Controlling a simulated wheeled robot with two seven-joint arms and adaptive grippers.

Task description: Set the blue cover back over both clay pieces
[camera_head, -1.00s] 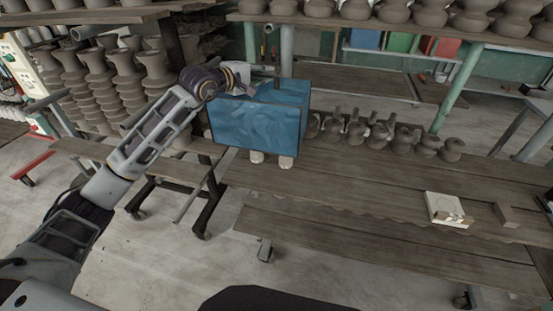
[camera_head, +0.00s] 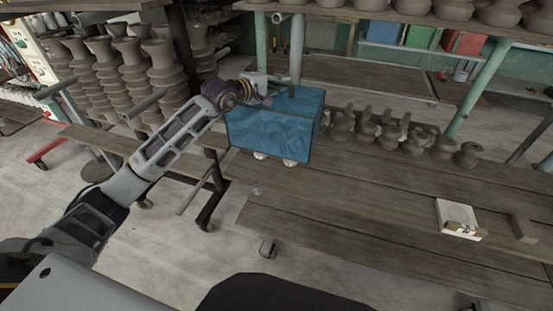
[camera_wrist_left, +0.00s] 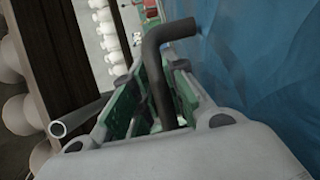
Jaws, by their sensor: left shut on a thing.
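The blue cover (camera_head: 268,136) is a box-like hood above the plank table, and it also shows in the left wrist view (camera_wrist_left: 264,60). My left gripper (camera_head: 278,88) is at its top, shut on its dark bent handle (camera_wrist_left: 157,70). Two pale clay pieces (camera_head: 260,155) (camera_head: 290,162) show only their lower ends below the cover's bottom edge. Their upper parts are hidden by the cover. I cannot tell whether the cover's edge touches the table. My right gripper is not in view.
Several dark clay pots (camera_head: 415,140) stand on the plank table (camera_head: 350,195) right of the cover. A white block (camera_head: 457,218) and a dark block (camera_head: 524,229) lie further right. Stacked pots (camera_head: 140,75) stand at left. The planks in front are clear.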

